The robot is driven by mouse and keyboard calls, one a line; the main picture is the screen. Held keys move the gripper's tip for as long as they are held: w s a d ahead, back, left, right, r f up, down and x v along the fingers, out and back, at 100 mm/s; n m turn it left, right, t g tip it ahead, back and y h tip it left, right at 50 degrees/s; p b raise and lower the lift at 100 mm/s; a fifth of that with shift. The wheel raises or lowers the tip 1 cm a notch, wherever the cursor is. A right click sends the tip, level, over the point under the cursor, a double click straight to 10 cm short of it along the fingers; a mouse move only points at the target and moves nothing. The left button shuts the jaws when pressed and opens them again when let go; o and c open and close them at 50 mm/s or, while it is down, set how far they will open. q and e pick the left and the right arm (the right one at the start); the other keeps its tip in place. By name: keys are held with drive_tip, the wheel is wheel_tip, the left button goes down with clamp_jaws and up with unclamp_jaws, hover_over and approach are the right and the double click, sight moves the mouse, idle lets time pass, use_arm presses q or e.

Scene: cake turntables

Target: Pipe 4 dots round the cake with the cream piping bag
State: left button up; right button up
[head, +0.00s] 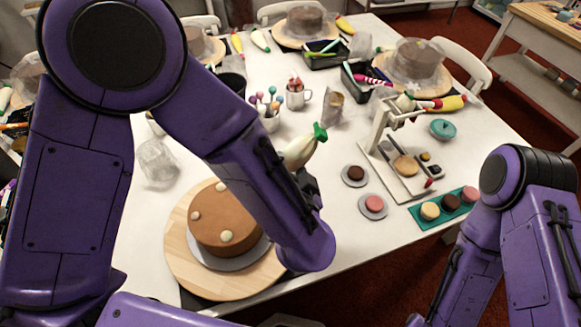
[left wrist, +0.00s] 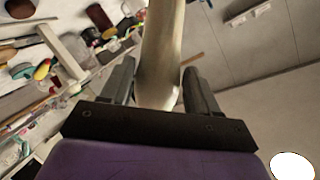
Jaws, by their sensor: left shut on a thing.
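The brown cake (head: 230,216) sits on a grey board on the round wooden turntable (head: 187,268) at the near left of the table. Three pale cream dots show on its top: at the back, at the left and at the front. My left forearm hides part of the cake's right side. My left gripper (head: 306,181) is shut on the cream piping bag (head: 301,151), which has a green end at the top. The bag also stands between the fingers in the left wrist view (left wrist: 161,50). Its nozzle is hidden. My right gripper is out of view.
A clear crumpled wrap (head: 157,161) lies left of the cake. Pink and brown macarons on small plates (head: 372,206), a green tray (head: 426,216) and a white press-like stand (head: 380,135) are to the right. More cakes (head: 415,60) stand at the back.

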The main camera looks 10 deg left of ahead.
sight(289, 151)
use_arm(q)
drive_tip(key=shift+c, duration=1.3)
drive_tip(key=shift+r+p, duration=0.4)
drive_tip(key=shift+p, duration=0.3)
idle(0.6)
drive_tip(key=o, duration=0.4)
drive_tip(key=shift+r, duration=0.1)
wheel_tip(289, 151, up, 3)
drive_tip(key=p, duration=0.4)
